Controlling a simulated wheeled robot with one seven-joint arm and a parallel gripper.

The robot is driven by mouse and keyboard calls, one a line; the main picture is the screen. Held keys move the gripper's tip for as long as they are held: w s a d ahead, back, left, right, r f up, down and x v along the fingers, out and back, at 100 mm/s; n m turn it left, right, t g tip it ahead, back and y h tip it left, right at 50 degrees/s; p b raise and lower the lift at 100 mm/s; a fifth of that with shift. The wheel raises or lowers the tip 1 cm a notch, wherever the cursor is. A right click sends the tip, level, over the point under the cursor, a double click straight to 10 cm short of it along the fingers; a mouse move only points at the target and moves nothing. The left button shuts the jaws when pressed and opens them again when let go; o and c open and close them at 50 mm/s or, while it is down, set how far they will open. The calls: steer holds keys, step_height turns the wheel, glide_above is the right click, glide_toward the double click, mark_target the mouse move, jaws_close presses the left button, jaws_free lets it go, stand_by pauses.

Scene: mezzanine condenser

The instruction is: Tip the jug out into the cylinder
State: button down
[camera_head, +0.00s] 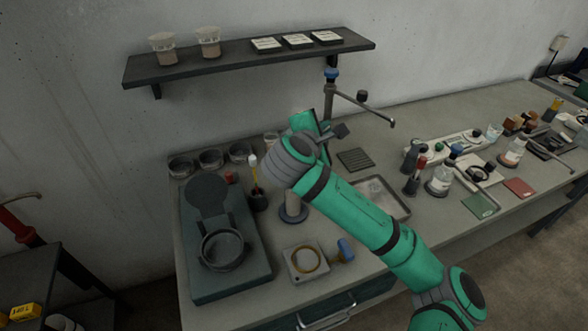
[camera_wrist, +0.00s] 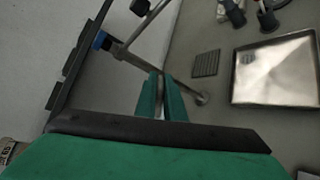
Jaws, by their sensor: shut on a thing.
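My gripper (camera_head: 322,132) is raised over the back of the bench, below the shelf. In the wrist view its two green fingers (camera_wrist: 161,100) are close together on a thin pale-grey strip, probably part of the jug. The jug's body cannot be made out in either view. The likely cylinder stands upright on a round blue-grey base (camera_head: 293,213) on the bench, below my gripper in the head view. My arm hides its upper part, and I cannot see inside it.
A tap (camera_head: 331,90) with a long spout stands just behind my gripper; it shows in the wrist view too (camera_wrist: 121,50). A shelf (camera_head: 230,56) hangs above. A metal tray (camera_head: 404,212), several bowls and a balance-like device (camera_head: 222,250) are nearby.

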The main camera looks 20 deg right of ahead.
steer(key=shift+s+a, duration=0.1)
steer(key=shift+a, duration=0.15)
steer(key=shift+d, duration=0.1)
stand_by(0.5)
